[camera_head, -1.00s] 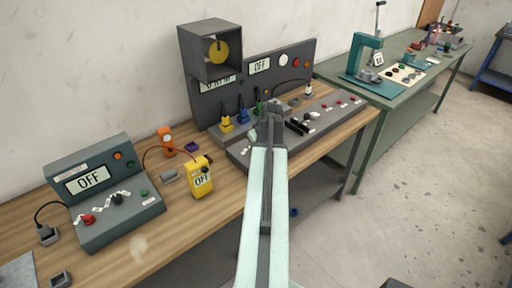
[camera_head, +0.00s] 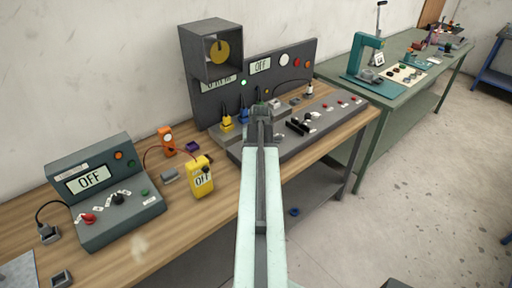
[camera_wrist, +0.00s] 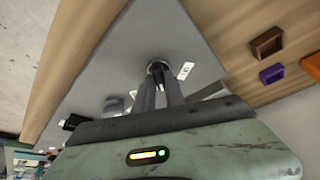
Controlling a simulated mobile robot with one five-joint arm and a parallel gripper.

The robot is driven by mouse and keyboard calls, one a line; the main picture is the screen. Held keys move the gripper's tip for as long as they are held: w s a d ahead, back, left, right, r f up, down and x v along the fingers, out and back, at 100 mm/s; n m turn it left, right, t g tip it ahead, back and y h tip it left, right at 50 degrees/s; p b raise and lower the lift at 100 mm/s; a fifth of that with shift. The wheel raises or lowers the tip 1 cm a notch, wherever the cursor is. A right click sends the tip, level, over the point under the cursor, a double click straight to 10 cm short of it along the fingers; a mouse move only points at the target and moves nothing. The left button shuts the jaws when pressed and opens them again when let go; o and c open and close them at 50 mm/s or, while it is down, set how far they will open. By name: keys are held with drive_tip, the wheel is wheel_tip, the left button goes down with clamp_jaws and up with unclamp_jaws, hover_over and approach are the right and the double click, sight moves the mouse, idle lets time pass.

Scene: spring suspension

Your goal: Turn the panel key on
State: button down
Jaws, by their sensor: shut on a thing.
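My gripper (camera_head: 260,112) reaches over the sloping grey console (camera_head: 325,122) of the large panel on the bench. In the wrist view my gripper (camera_wrist: 158,92) has its fingers close together on a small dark round key (camera_wrist: 157,68) set in the grey surface. A small white label (camera_wrist: 185,70) lies beside it. The key is hidden behind my gripper in the head view. On the upright panel (camera_head: 290,82) a green lamp (camera_head: 243,82) glows, and a display (camera_head: 261,66) reads OFF.
A yellow meter (camera_head: 201,180), an orange device (camera_head: 167,140) and a smaller grey control box (camera_head: 118,205) reading OFF stand left on the wooden bench.

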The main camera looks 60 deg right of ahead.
drive_tip(key=c, duration=1.4)
unclamp_jaws()
drive_tip(key=p+v, duration=0.7)
drive_tip(key=shift+r, duration=0.35)
drive_tip(key=shift+a, duration=0.15)
